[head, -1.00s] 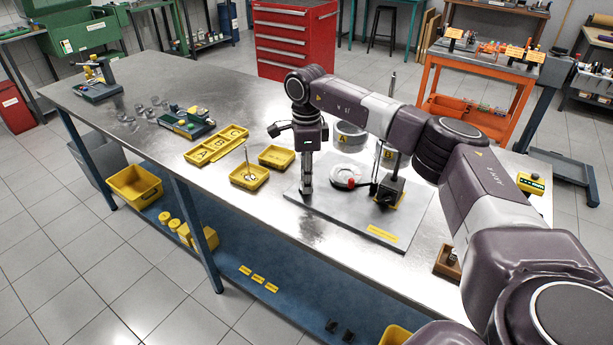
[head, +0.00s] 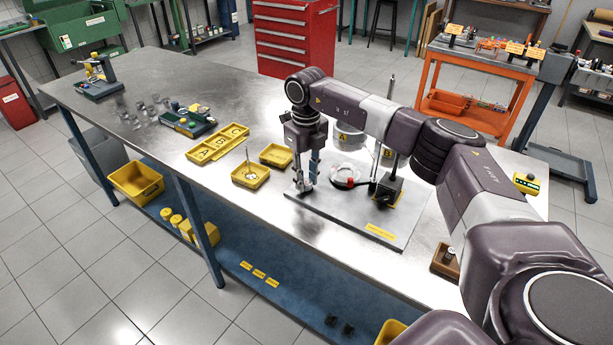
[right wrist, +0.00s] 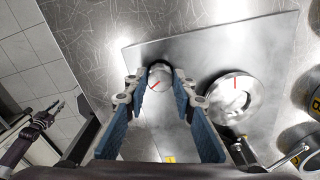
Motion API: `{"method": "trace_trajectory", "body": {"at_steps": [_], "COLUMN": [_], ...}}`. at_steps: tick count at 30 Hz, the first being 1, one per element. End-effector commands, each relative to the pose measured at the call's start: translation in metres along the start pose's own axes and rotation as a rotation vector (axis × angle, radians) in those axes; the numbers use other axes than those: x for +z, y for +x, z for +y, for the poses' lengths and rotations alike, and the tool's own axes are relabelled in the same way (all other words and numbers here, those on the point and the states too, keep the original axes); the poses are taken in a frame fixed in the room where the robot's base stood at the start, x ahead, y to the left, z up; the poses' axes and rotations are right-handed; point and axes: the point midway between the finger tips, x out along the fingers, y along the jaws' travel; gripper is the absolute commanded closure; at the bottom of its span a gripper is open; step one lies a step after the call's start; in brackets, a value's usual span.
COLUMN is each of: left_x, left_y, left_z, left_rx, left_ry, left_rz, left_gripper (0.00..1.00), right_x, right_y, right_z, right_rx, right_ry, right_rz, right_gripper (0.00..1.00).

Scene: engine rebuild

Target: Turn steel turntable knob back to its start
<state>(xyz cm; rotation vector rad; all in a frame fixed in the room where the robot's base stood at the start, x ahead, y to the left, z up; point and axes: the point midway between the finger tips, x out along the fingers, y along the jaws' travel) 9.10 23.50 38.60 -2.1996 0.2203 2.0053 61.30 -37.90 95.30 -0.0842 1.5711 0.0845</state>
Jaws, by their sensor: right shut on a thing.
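The steel turntable knob (right wrist: 159,77) is a small round metal cap with a red line, near the plate's edge in the right wrist view. The red line slants. My right gripper (right wrist: 158,88) has its blue fingers on both sides of the knob, shut on it. In the head view the right gripper (head: 305,187) points straight down at the plate's left part and mostly hides the knob. The steel turntable (right wrist: 236,97), a round disc with a red mark, lies beside the knob; it also shows in the head view (head: 344,175). My left gripper seems to show, small, in the right wrist view (right wrist: 46,116).
The grey base plate (head: 340,216) carries a post with a dark block (head: 389,188) right of the turntable. A yellow tray with a pin (head: 250,177) and another yellow tray (head: 276,154) stand left of the plate. The bench front left of the plate is clear.

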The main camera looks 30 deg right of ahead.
Motion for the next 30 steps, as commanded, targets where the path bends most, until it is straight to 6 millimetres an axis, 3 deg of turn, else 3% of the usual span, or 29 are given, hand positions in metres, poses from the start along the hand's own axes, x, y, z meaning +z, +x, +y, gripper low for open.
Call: {"method": "trace_trajectory", "body": {"at_steps": [15,30], "left_x": [0.0,0.0], "left_y": [-0.011,-0.013], "left_z": [0.0,0.0], "left_rx": [0.0,0.0], "left_ry": [0.0,0.0], "left_rz": [-0.001,-0.001], "left_gripper": [0.78,0.78], "right_x": [0.003,0.003], "right_y": [-0.004,-0.004], "right_z": [-0.001,-0.001], "right_rx": [0.001,0.001], "right_ry": [0.4,0.518], "right_rz": [-0.01,-0.013], "right_gripper": [1.0,1.0]}}
